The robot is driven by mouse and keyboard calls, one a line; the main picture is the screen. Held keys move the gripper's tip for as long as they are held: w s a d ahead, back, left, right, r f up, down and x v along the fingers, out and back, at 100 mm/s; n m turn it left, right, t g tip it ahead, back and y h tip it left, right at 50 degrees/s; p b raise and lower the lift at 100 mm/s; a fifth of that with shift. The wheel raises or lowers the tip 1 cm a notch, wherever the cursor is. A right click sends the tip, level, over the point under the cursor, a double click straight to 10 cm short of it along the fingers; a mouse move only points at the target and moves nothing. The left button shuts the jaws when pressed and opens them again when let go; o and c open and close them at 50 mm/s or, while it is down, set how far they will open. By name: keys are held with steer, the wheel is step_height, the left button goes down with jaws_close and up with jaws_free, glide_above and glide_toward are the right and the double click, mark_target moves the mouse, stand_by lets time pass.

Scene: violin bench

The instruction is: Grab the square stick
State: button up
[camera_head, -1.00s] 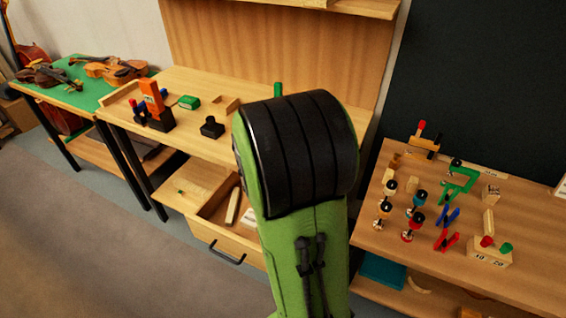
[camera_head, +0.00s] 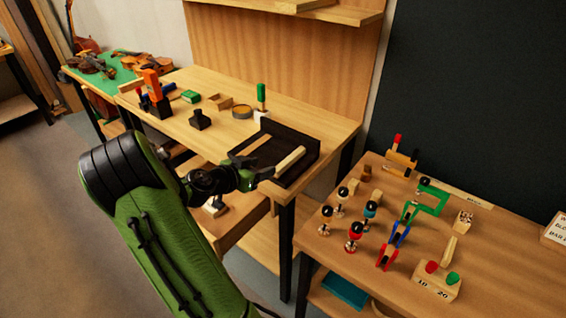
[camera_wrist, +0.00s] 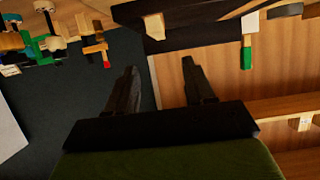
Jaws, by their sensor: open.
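Two wooden sticks lie on a dark tray (camera_head: 312,142) at the near right end of the bench. One is pale (camera_head: 290,161); the other is browner (camera_head: 260,146). I cannot tell for sure which is the square stick. My gripper (camera_head: 258,170) is open and empty at the tray's near edge, close to the pale stick's near end. In the wrist view, my gripper's two fingers (camera_wrist: 160,75) stand apart, and a pale stick end (camera_wrist: 155,27) shows beyond the gap between them, apart from both.
A green-handled tool (camera_head: 261,97), a round tin (camera_head: 242,111) and a black block (camera_head: 199,119) stand left of the tray. The right table (camera_head: 490,250) carries several clamps and small fittings. An open drawer (camera_head: 240,222) sits below the bench.

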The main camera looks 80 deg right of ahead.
mark_target(288, 160)
steer(key=x, duration=1.3)
steer(key=shift+s+f+b, duration=0.1)
steer(key=shift+f+b, duration=0.1)
steer(key=shift+b, duration=0.1)
steer(key=shift+a+r, duration=0.1)
steer(key=shift+a, duration=0.05)
jaws_close()
